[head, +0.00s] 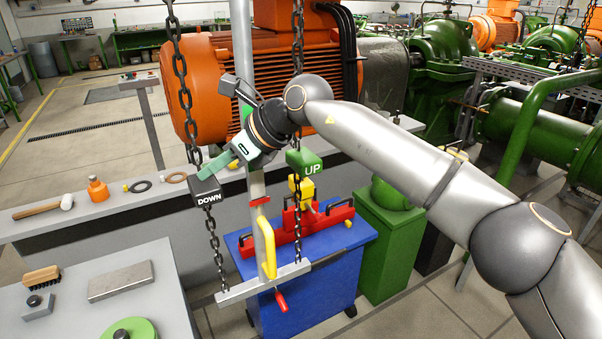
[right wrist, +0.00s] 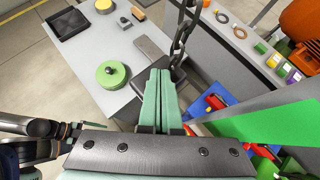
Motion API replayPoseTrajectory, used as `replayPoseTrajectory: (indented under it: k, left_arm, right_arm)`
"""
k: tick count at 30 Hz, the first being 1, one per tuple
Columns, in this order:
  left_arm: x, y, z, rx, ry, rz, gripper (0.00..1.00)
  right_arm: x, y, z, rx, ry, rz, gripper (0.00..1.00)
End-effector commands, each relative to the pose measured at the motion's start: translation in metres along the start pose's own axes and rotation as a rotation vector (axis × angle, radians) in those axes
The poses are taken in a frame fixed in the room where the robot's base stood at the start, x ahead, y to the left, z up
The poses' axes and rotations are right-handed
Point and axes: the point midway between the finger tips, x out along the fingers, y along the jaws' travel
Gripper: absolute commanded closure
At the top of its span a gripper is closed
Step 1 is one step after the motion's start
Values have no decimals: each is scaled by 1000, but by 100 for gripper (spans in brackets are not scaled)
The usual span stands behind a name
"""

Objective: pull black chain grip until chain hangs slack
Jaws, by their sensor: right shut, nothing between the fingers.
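The black chain grip (head: 206,192), marked DOWN, hangs on a dark chain (head: 180,75) at left of centre in the head view. A thinner length of chain (head: 214,245) hangs below it. My right gripper (head: 220,164) is shut and empty, its green fingertips close above the black grip's upper right side. In the right wrist view the closed green fingers (right wrist: 165,95) partly cover the black grip (right wrist: 178,76); I cannot tell whether they touch it. A green grip (head: 304,160), marked UP, hangs on a second chain (head: 297,35).
A grey post (head: 243,50) stands behind my right gripper. A large orange motor (head: 260,75) is behind the chains. A blue cart (head: 300,300) with a red rack stands below. A grey table (head: 172,290) at lower left holds a brush, metal block and green disc.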

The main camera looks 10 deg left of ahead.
Motion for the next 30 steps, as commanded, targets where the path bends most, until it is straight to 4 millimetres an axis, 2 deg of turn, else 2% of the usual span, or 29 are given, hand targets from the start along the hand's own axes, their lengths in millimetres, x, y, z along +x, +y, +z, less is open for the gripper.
replayPoseTrajectory:
  k: [11, 18, 30]
  left_arm:
    - [0, 0, 0, 0, 0, 0, 6]
    - [-8, 1, -8, 0, 0, 0, 6]
    - [-6, 0, -6, 0, 0, 0, 6]
  right_arm:
    - [-1, 0, 1, 0, 0, 0, 100]
    - [-15, 0, 20, -1, 0, 0, 100]
    - [-38, 0, 48, -1, 1, -1, 100]
